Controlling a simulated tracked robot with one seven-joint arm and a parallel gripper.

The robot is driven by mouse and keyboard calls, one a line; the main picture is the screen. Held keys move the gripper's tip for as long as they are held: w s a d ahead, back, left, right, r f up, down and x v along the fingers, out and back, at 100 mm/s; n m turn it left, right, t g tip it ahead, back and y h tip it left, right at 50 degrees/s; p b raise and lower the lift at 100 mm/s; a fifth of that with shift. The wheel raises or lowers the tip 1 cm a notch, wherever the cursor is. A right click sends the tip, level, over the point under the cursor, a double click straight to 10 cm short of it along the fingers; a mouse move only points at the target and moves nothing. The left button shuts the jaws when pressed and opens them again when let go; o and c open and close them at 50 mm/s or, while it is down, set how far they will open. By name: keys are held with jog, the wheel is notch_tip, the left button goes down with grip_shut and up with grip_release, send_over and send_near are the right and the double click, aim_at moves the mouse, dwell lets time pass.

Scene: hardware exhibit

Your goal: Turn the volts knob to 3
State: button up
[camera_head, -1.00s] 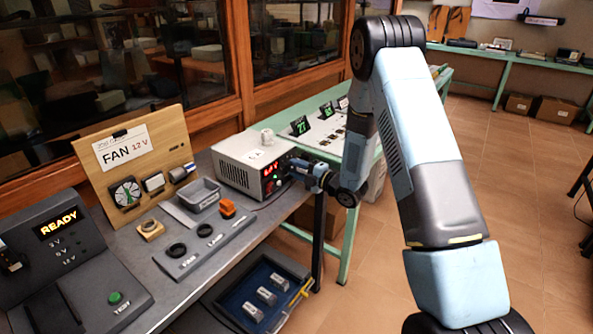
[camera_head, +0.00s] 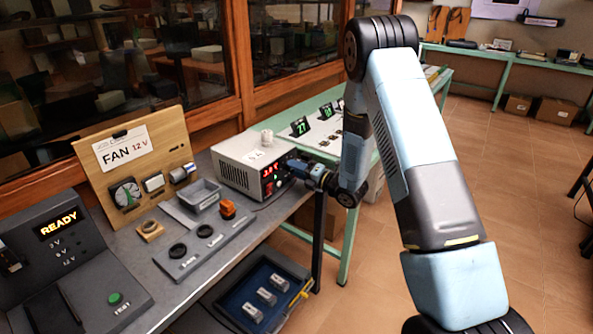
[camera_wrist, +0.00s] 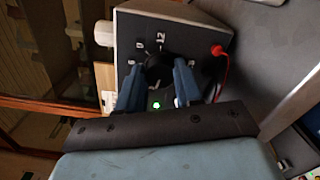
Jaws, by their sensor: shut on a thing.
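The power supply, a light grey box with a dark front panel, stands at the bench's right end (camera_head: 240,168). Its red display (camera_head: 269,171) is too small to read surely. In the wrist view the black round volts knob (camera_wrist: 157,67) sits on the panel with white marks around it, one reading 12. My gripper (camera_wrist: 159,76) has its two blue fingers on either side of the knob, shut on it. In the head view my gripper (camera_head: 298,168) is at the panel and hides the knob. The knob's pointer is hard to make out.
A red plug and lead (camera_wrist: 218,52) are close right of my fingers in the wrist view. A green light (camera_wrist: 156,105) glows beside the knob. A FAN 12 V board (camera_head: 125,150), grey tray (camera_head: 198,195) and READY console (camera_head: 60,245) stand left along the bench.

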jog(key=shift+s+d+f, duration=0.1)
jog(key=shift+f, duration=0.2)
jog(key=o, duration=1)
jog(key=shift+r, duration=0.15)
jog(key=v, duration=1.3)
jog(key=shift+s+d, duration=0.1)
jog(key=shift+d, duration=0.1)
